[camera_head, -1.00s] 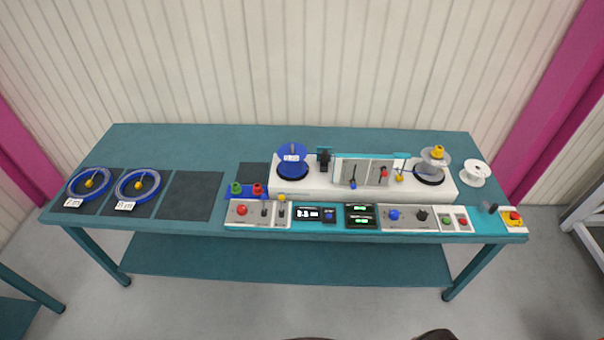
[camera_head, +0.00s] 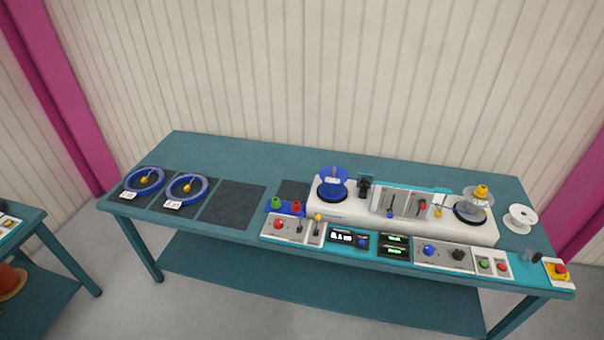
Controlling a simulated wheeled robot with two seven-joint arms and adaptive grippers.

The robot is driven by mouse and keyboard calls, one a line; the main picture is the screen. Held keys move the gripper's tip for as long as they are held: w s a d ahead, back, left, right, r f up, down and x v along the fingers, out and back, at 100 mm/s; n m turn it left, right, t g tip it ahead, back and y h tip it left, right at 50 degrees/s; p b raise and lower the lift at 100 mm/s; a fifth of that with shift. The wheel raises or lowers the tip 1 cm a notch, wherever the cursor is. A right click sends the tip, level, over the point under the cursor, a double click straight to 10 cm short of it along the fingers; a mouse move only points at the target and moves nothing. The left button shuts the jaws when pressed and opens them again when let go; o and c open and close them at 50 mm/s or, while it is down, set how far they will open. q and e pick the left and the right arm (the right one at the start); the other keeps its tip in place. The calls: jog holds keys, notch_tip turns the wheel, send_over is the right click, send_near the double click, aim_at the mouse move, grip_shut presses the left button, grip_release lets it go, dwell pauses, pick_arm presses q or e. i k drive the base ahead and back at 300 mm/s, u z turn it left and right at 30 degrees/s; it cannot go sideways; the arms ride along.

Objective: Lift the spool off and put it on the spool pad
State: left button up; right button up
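A blue spool (camera_head: 332,179) with a white label sits on the left black turntable (camera_head: 331,194) of the white winding machine (camera_head: 357,209). A clear spool (camera_head: 477,197) with a yellow knob (camera_head: 481,191) sits over the right turntable. A white spool (camera_head: 520,218) stands on the table right of the machine. Flat dark pads lie on the left of the table; two hold blue rings (camera_head: 144,181) (camera_head: 187,189) with yellow knobs and labels, and one pad (camera_head: 232,205) is bare. I cannot tell which is the spool pad. Neither of my grippers is in view.
A smaller dark pad (camera_head: 293,190) lies behind green and red knobs on a blue block (camera_head: 283,208). Control panels with displays (camera_head: 348,238) line the front edge. A red-and-yellow button (camera_head: 559,271) is at the right corner. Another table (camera_head: 38,291) stands at the left.

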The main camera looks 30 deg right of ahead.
aim_at(331, 187)
jog(key=u, duration=0.1)
jog(key=i, duration=0.95)
jog(key=z, duration=0.75)
jog(key=i, duration=0.65)
jog(key=z, duration=1.05)
jog(key=i, duration=0.25)
jog(key=z, duration=0.15)
